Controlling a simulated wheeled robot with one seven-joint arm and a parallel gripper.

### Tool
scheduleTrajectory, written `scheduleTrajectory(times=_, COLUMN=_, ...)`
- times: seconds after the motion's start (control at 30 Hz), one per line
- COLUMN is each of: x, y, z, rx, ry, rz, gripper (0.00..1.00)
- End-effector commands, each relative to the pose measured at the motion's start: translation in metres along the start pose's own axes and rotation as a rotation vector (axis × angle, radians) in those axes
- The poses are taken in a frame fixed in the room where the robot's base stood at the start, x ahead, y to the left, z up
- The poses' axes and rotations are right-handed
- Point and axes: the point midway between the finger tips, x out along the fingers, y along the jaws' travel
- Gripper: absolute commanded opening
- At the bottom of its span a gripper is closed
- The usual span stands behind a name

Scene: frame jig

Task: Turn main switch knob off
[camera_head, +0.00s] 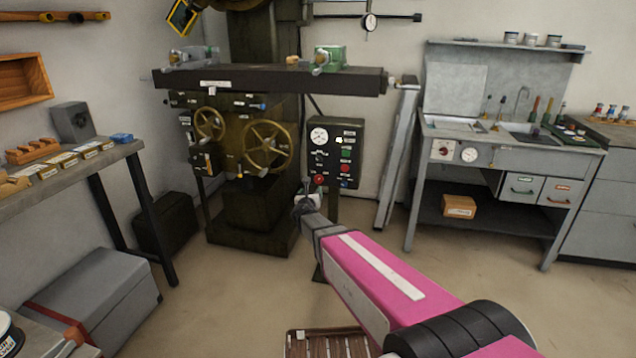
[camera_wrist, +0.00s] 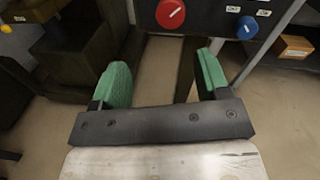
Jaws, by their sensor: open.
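The main switch knob is probably the round red knob (camera_head: 319,179) with a white pointer line, low on the dark control panel (camera_head: 333,150). In the wrist view the red knob (camera_wrist: 170,14) is at the top centre, with its white line slanting up to the right. My gripper (camera_head: 306,200) is in front of the panel's lower part. In the wrist view my gripper (camera_wrist: 162,75) shows two green fingers, open and empty. The knob lies beyond the fingertips, apart from them. A blue knob (camera_wrist: 247,27) sits to its right on the panel.
A machine with brass handwheels (camera_head: 267,146) stands left of the panel. A grey bench (camera_head: 500,150) with a sink is at the right, and a workbench (camera_head: 70,172) with small boxes at the left.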

Motion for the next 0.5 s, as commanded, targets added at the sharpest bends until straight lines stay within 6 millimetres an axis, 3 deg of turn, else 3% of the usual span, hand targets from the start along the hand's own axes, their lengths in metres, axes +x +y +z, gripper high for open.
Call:
scheduleTrajectory(times=0.2, x=0.005, y=-0.002, z=0.0, rx=0.19, ry=-0.022, rz=-0.108, gripper=0.69)
scheduleTrajectory(times=0.5, x=0.027, y=-0.004, z=0.0, rx=0.198, ry=-0.024, rz=-0.113, gripper=0.69)
